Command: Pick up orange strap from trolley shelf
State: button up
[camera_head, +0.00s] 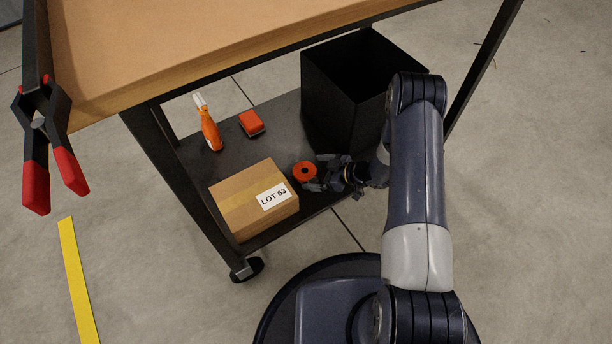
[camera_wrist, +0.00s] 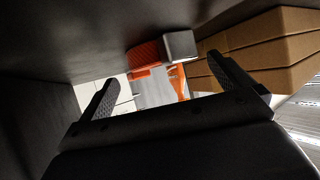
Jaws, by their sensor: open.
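The orange strap (camera_head: 304,171) is a small orange roll with a dark centre on the trolley shelf (camera_head: 283,132). It lies just right of the cardboard box. In the wrist view, a ribbed orange piece with a grey block, seemingly the strap (camera_wrist: 147,54), is ahead at upper middle. My gripper (camera_head: 317,176) is low over the shelf, close to the strap's right side. In the wrist view, my gripper's fingers (camera_wrist: 165,80) are wide apart with nothing held. The strap appears beyond the fingertips; I cannot tell the exact gap.
A cardboard box (camera_head: 243,203) marked LOT 63 is left of the strap. A black bin (camera_head: 345,95) stands behind my gripper. The wooden top (camera_head: 190,45) overhangs the shelf.

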aim_at(306, 174)
jog(key=b+x, duration=0.1)
jog(key=x, duration=0.2)
jog(key=shift+f, duration=0.1)
jog(key=shift+d, duration=0.1)
jog(key=c, duration=1.1)
